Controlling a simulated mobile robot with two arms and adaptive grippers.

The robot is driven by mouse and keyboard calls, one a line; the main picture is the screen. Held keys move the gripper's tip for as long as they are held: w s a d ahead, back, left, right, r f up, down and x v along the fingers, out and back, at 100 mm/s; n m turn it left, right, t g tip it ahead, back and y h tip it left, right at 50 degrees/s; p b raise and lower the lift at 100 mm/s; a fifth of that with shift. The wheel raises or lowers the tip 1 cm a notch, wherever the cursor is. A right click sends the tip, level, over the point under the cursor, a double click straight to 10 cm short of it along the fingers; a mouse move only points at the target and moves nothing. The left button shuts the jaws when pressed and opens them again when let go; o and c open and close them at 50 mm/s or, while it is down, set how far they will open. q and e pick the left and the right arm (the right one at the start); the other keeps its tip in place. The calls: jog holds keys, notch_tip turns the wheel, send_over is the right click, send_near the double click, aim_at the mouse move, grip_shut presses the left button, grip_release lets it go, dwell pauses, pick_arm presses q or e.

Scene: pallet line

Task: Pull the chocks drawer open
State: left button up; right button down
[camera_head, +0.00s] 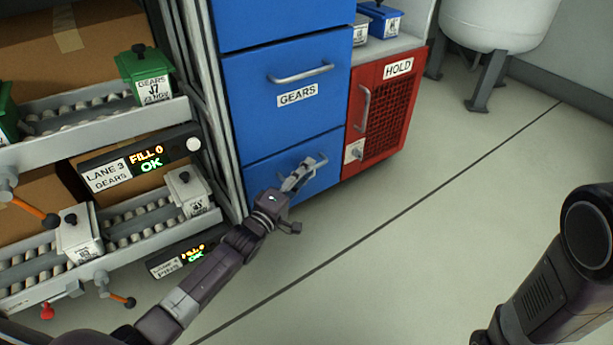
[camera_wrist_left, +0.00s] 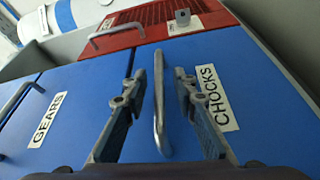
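The chocks drawer (camera_head: 262,178) is the lowest blue drawer front of the cabinet and looks flush with the front above it. In the left wrist view its blue front (camera_wrist_left: 255,75) carries a CHOCKS label (camera_wrist_left: 217,97) and a grey bar handle (camera_wrist_left: 159,120). My left gripper (camera_head: 305,172) is at this handle and hides much of it in the head view. In the left wrist view the two fingers of my left gripper (camera_wrist_left: 159,85) stand open on either side of the bar, with gaps visible. My right arm shows at the right edge, its gripper out of frame.
The GEARS drawer (camera_head: 300,95) is directly above. A red HOLD cabinet door (camera_head: 385,115) with a handle adjoins on the right. Roller lanes with bins (camera_head: 148,75) stand at left. The floor (camera_head: 400,230) in front is clear.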

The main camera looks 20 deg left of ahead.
pick_arm(q)
jog(key=shift+w+d, duration=0.1)
jog(key=shift+w, duration=0.15)
grip_shut()
dwell(0.3)
